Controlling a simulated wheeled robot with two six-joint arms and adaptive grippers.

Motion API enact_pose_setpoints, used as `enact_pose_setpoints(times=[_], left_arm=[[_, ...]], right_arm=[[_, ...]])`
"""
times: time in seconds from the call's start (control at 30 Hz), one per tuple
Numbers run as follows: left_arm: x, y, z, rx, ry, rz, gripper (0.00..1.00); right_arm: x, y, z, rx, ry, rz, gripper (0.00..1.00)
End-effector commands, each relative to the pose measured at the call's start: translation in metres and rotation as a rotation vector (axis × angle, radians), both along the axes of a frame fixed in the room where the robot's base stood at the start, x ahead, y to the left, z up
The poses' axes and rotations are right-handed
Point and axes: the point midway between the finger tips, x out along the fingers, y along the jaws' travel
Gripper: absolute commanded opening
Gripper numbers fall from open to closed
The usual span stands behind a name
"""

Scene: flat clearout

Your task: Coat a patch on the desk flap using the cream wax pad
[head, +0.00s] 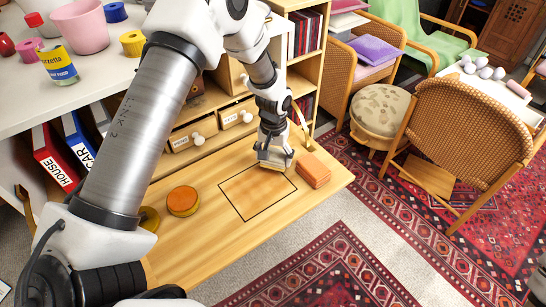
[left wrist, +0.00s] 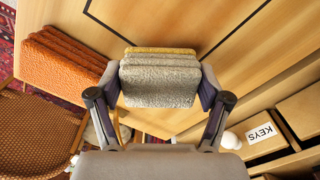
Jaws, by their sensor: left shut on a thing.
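The cream wax pad (left wrist: 160,84) is a rough grey-cream block with a yellow underside, between the fingers of my left gripper (left wrist: 160,95). The left gripper (head: 274,157) is shut on it and points down at the desk flap (head: 325,183). A thin dark outline marks a square patch (head: 252,194) on the flap; the pad is at its upper right corner. I cannot tell whether the pad touches the wood.
An orange ribbed block (head: 313,170) lies just right of the pad. A round orange-topped tin (head: 182,201) sits left of the patch. Small drawers (head: 193,134) stand behind the flap. A wicker chair (head: 470,125) and stool (head: 380,108) stand to the right.

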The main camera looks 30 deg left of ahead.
Motion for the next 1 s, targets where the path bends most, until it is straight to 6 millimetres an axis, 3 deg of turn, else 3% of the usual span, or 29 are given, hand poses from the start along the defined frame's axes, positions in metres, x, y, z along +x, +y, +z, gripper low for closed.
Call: enact_pose_setpoints(times=[0.5, 1.0], left_arm=[[0.0, -0.006, 0.05, 0.0, 0.0, -0.005, 0.49], [0.0, -0.007, 0.055, 0.0, 0.0, -0.006, 0.49]], right_arm=[[0.0, 0.0, 0.044, 0.0, 0.0, 0.0, 0.87], [0.0, 0.0, 0.048, 0.0, 0.0, 0.0, 0.87]])
